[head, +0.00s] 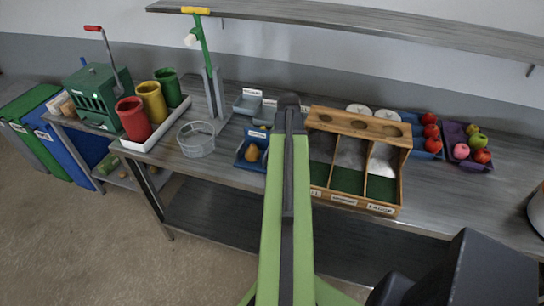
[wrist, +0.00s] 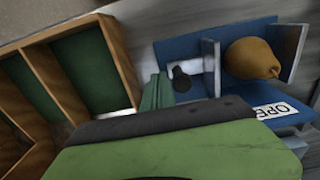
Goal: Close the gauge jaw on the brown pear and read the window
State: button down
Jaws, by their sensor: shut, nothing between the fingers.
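The brown pear (wrist: 252,58) lies in the gauge, between two upright grey plates, in the wrist view. The left plate (wrist: 211,68) is very close to the pear; whether it touches is unclear. The right plate (wrist: 291,50) stands at its other side. The blue gauge base (wrist: 245,28) carries a black knob (wrist: 181,80) on a pale slide, and a white label reading "OPE", cut off. My gripper (wrist: 157,90) is shut and empty, just left of the knob. The head view shows the pear (head: 253,153) in the blue gauge (head: 240,161); my arm hides the fingertips.
A wooden sorter with green-floored compartments (head: 311,190) stands right of the gauge. A clear round bowl (head: 196,139) is to its left. Red, yellow and green cups stand farther left. Fruit trays (head: 478,166) are at the right, and a shelf (head: 350,17) hangs above.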

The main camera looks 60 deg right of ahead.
jog(key=shift+w+a, duration=0.25)
jog(key=shift+w, duration=0.5)
notch_tip(320, 180, up, 8)
jog(key=s+p, duration=0.1)
jog(key=p, duration=0.7)
jog(key=shift+s+d, duration=0.15)
jog(key=shift+d, duration=0.05)
